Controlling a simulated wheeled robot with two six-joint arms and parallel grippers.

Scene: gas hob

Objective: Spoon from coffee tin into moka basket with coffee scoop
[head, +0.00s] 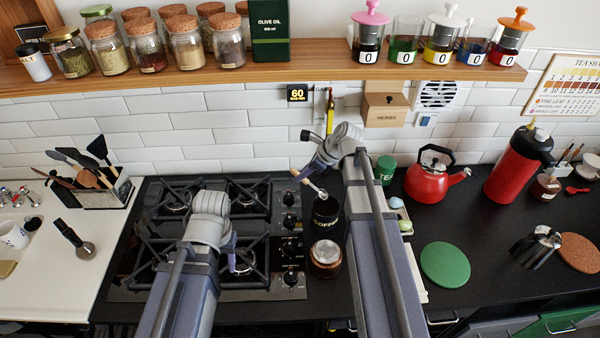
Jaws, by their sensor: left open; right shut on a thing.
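The coffee scoop (309,183) has a pale handle and a small metallic bowl. My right gripper (306,171) is shut on its handle, and the scoop slants down with its bowl at the mouth of the coffee tin. The black coffee tin (326,215) stands upright right of the hob. I cannot tell whether the bowl is inside the tin or holds coffee. In front of the tin stands a round brownish vessel with a silvery top (325,256); I cannot tell if it is the moka basket's holder. My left gripper (236,258) is open over the hob, mostly hidden behind its arm.
The gas hob (125,280) lies to the left. A green mat (445,264), red kettle (432,178) and red flask (515,168) are also right. A shelf (300,78) of jars hangs above.

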